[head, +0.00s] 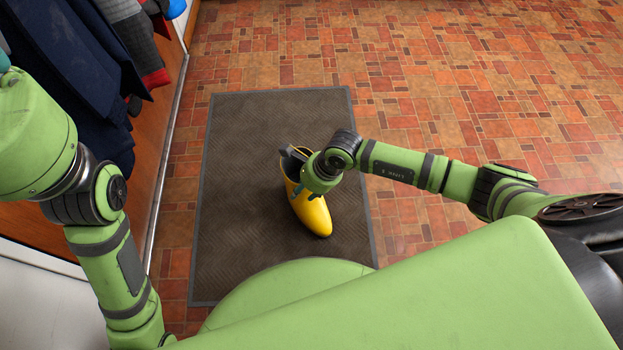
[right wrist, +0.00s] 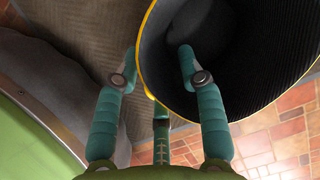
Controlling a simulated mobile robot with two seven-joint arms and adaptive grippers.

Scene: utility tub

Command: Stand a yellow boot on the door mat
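The yellow boot (head: 316,215) is over the dark door mat (head: 240,150), upright, with its toe toward me; it appears to rest on the mat. My right gripper (head: 302,188) is at the boot's top and hides part of it. In the right wrist view, the gripper's fingers (right wrist: 158,66) stand apart astride the yellow rim (right wrist: 143,50). One finger is inside the dark opening, another is outside. A gap shows between the fingers and they do not look closed on the rim. Of my left gripper, only a teal bit (head: 4,62) shows at the left edge.
Dark coats (head: 75,70) hang along a wooden wall (head: 160,125) at the left. Red-brown tile floor (head: 450,80) surrounds the mat and is free at the back and right. The mat is bare around the boot, and my own body covers its near end.

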